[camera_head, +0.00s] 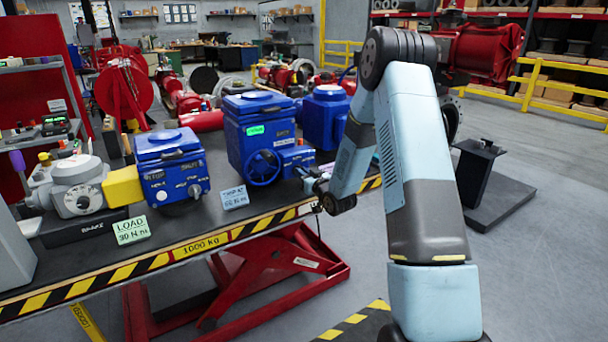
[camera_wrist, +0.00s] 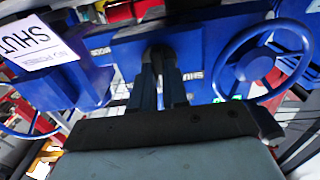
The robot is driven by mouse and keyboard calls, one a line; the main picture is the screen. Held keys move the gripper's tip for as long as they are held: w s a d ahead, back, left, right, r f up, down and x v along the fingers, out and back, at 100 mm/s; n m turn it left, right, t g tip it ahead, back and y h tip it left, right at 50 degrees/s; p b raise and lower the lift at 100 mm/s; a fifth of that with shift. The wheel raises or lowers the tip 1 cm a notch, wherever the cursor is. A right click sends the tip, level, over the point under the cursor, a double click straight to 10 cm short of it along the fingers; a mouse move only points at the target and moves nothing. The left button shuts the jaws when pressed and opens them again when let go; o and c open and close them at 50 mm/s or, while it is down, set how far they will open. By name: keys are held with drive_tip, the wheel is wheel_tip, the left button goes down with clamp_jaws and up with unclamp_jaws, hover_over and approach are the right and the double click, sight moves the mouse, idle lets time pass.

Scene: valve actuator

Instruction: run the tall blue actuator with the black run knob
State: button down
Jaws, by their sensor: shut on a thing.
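The tall blue actuator (camera_head: 248,108) stands on the bench in the head view, with a lit green display and a blue handwheel (camera_head: 263,167) low on its front. The handwheel also shows at the right of the wrist view (camera_wrist: 265,62). My gripper (camera_head: 306,182) is at the actuator's lower right front, just below its side box (camera_head: 298,156). In the wrist view my gripper (camera_wrist: 160,62) points at a blue face, its fingers shut on a dark knob (camera_wrist: 157,49), which looks like the black run knob. The fingers mostly hide the knob.
A shorter blue actuator (camera_head: 172,162) with a yellow coupling (camera_head: 123,186) stands left on the bench. Cards (camera_head: 131,230) (camera_head: 234,197) stand along the striped front edge. Another blue actuator (camera_head: 325,118) stands behind. A black stand (camera_head: 478,178) is on the floor at right.

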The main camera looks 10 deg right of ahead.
drive_tip(key=shift+s+d+f, duration=0.1)
drive_tip(key=shift+d+f, duration=0.05)
drive_tip(key=shift+f, duration=0.05)
drive_tip(key=c, duration=1.5)
unclamp_jaws()
drive_tip(key=o, duration=0.4)
drive_tip(key=shift+r, duration=0.1)
drive_tip(key=shift+c, duration=0.2)
drive_tip(key=v, duration=1.3)
drive_tip(key=shift+s, duration=0.3)
